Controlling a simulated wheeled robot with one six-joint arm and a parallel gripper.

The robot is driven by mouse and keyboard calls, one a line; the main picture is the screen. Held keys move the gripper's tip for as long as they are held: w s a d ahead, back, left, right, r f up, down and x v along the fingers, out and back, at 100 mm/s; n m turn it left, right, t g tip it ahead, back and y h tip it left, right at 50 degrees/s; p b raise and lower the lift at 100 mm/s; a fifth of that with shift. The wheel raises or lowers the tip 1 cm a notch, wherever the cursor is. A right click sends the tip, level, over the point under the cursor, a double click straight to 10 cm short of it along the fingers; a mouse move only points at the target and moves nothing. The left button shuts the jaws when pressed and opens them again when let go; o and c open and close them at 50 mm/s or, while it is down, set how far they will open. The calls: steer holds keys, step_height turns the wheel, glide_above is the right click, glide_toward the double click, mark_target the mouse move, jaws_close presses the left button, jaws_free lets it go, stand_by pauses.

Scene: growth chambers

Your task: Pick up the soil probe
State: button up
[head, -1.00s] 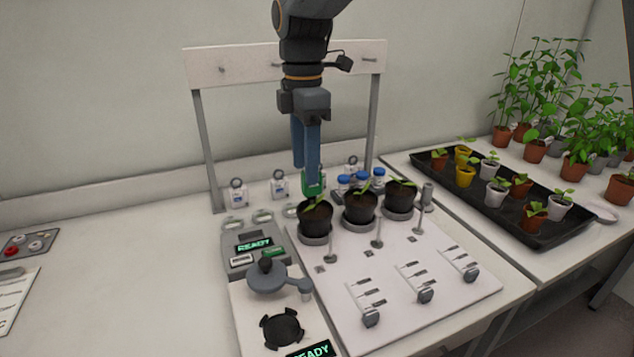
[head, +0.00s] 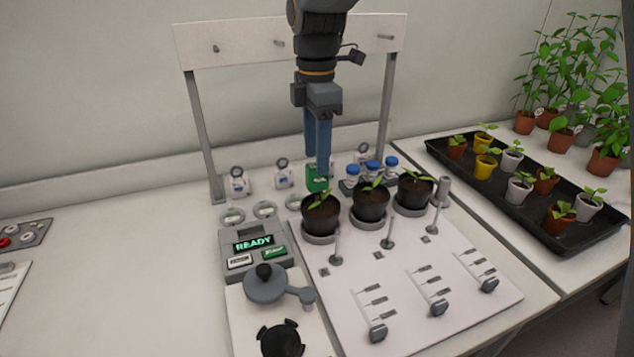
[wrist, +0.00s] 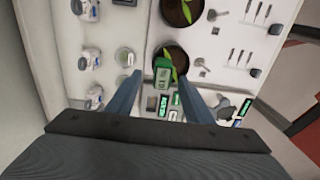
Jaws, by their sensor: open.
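A green upright device (head: 313,184) stands behind the left potted seedling; it looks like the soil probe, though I cannot be sure. In the wrist view the green device (wrist: 162,72) shows between and beyond my fingertips. My gripper (head: 319,172) points down over it, its blue fingers overlapping it in the head view. In the wrist view my gripper (wrist: 159,82) has its two fingers well apart, with no grip on the device visible. The device's lower part is hidden behind the pot in the head view.
Black pots (head: 321,214) stand close in front on a white board (head: 410,270). Blue-capped bottles (head: 372,168) are just right of the gripper. A grey post-like tool (head: 443,191) stands at far right. A READY console (head: 252,245) lies front left. The left bench is mostly clear.

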mark_target(316, 183)
steer(key=f, duration=0.2)
steer(key=f+p, duration=0.1)
steer(key=f, duration=0.1)
steer(key=shift+s+d, duration=0.1)
steer(key=shift+s, duration=0.1)
steer(key=shift+c, duration=0.4)
jaws_close()
steer(key=shift+r, duration=0.1)
